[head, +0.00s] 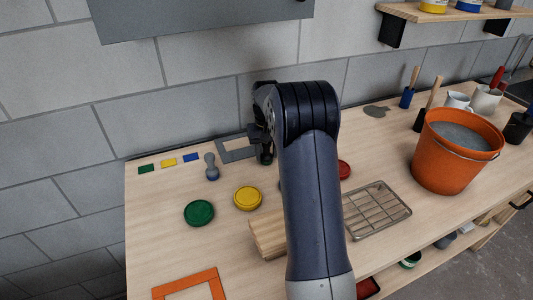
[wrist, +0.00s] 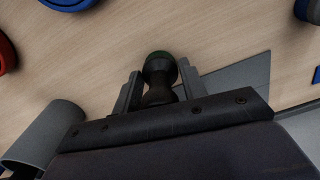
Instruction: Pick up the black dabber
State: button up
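The black dabber (wrist: 160,72) shows in the wrist view between the two fingers of my gripper (wrist: 160,88). It has a rounded end with a dark green tinge and a narrower waist. A finger stands on each side of it, with what looks like a slim gap, so the fingers seem open around it. My arm hides part of this spot, and I cannot make out the dabber clearly there.
A blue-ended dabber (head: 211,168) stands left of my gripper. Green (head: 199,213), yellow (head: 247,198) and red (head: 344,170) discs lie nearby. A wood block (head: 267,234), wire rack (head: 377,211) and orange bucket (head: 455,155) stand nearer or to the right. The wall is close behind.

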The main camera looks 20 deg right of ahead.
jog(key=c, duration=0.5)
jog(key=shift+c, duration=0.2)
